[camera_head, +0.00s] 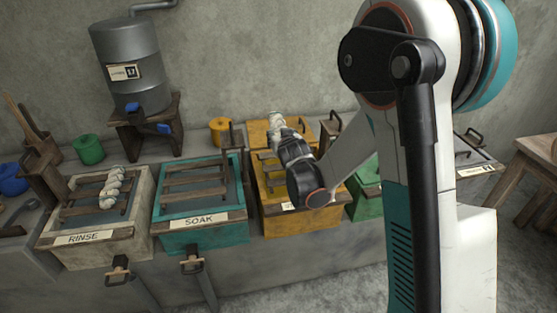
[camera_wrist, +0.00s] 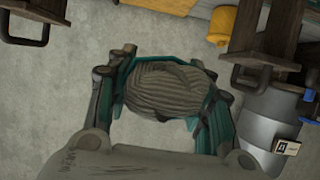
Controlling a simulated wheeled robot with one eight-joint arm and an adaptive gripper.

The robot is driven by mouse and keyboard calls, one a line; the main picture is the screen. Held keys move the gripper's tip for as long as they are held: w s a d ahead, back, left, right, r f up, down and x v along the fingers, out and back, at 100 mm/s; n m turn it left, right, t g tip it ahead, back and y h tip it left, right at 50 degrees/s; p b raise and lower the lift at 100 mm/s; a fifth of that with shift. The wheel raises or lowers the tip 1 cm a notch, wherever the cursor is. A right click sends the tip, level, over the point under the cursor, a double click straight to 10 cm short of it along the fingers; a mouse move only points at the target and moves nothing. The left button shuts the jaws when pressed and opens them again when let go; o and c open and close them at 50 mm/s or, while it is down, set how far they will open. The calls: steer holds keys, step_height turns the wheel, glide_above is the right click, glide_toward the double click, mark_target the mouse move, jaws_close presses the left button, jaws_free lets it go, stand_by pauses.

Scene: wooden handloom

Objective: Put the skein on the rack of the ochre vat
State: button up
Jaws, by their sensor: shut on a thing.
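My gripper (camera_head: 284,138) is shut on a pale grey-white skein (camera_head: 276,120). In the wrist view the coiled skein (camera_wrist: 170,87) fills the space between the two teal-padded fingers. In the head view the gripper and skein are over the back half of the ochre vat (camera_head: 303,219), in front of the wall. The vat's wooden rack (camera_head: 268,172) shows in part to the left of my gripper; my arm hides the rest. I cannot tell whether the skein touches the rack.
A twisted white skein (camera_head: 112,188) lies on the rack of the rinse vat (camera_head: 92,236). The teal soak vat (camera_head: 203,222) has an empty rack. A grey metal tank (camera_head: 128,65) stands behind on a wooden stand. A green vat (camera_head: 363,203) is partly behind my arm.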

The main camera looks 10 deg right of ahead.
mark_target(281, 126)
steer(key=shift+n+y, duration=0.3)
steer(key=shift+y, duration=0.2)
steer(key=w, duration=0.2)
steer(key=w+p, duration=0.1)
steer(key=w, duration=0.1)
steer(key=w+d, duration=0.1)
steer(key=shift+w+d+r, duration=0.1)
steer(key=shift+w+r, duration=0.25)
steer(key=shift+w, duration=0.05)
steer(key=shift+w+f, duration=0.15)
steer(key=shift+w, duration=0.15)
step_height(281, 126, down, 20)
steer(key=b, duration=0.6)
steer(key=shift+b, duration=0.35)
steer(key=o, duration=1.2)
steer(key=shift+c, duration=0.2)
steer(key=shift+s+r, duration=0.1)
steer(key=shift+r, duration=0.1)
